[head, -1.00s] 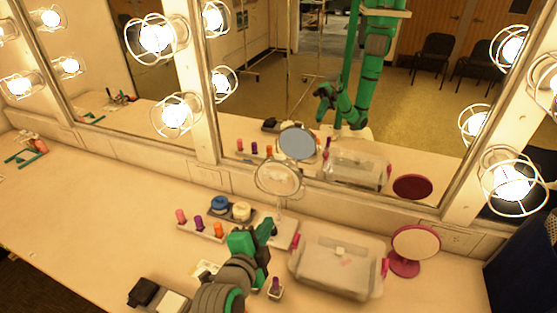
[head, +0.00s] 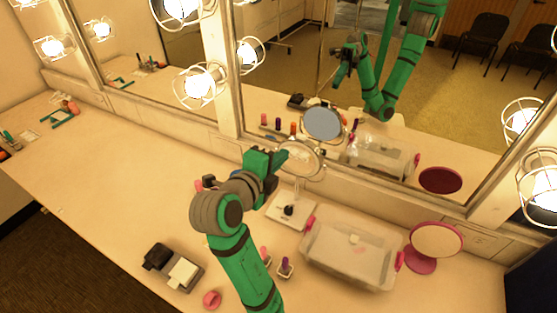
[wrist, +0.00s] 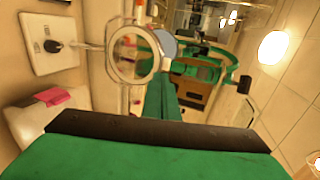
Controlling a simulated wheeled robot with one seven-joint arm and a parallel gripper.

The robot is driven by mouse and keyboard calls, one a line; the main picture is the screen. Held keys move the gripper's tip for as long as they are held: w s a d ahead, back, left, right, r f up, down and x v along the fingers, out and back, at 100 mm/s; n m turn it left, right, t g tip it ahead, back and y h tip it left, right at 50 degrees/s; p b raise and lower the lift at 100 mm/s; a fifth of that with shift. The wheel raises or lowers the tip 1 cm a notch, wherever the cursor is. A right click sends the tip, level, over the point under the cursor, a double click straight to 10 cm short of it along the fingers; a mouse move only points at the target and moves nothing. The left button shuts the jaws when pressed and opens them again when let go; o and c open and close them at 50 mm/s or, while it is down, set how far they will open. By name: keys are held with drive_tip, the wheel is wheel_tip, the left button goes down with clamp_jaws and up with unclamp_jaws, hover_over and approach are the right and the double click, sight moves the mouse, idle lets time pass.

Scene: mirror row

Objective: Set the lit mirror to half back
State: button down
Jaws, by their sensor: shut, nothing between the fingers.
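The lit mirror (head: 301,159) is a small round mirror with a pale rim on a thin stem, rising from a white square base (head: 283,212) with a black knob (head: 288,210). It stands close to the big wall mirror. In the wrist view the round mirror (wrist: 135,53) is at upper centre-left, with its base (wrist: 50,42) at the upper left. My gripper (head: 281,160) is shut and empty, at the left edge of the round mirror in the head view. I cannot tell whether it touches the rim. My arm hides part of the counter behind it.
A clear box with pink latches (head: 350,252) stands right of the base, and a pink round mirror (head: 436,240) stands beyond it. The left counter is mostly clear.

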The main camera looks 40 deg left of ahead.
sight(300, 141)
drive_tip(key=x, duration=0.6)
drive_tip(key=r+x, duration=0.1)
drive_tip(key=x, duration=0.1)
drive_tip(key=shift+w, duration=0.6)
drive_tip(key=shift+r, duration=0.1)
drive_tip(key=shift+w+a+r, duration=0.2)
drive_tip(key=shift+w+a, duration=0.1)
drive_tip(key=shift+w, duration=0.35)
drive_tip(key=shift+w+a+r, duration=0.15)
drive_tip(key=shift+w+r, duration=0.05)
drive_tip(key=shift+w, duration=0.85)
drive_tip(key=shift+s, duration=0.1)
drive_tip(key=w+r+v, duration=0.1)
drive_tip(key=r+v, duration=0.2)
drive_tip(key=v, duration=1)
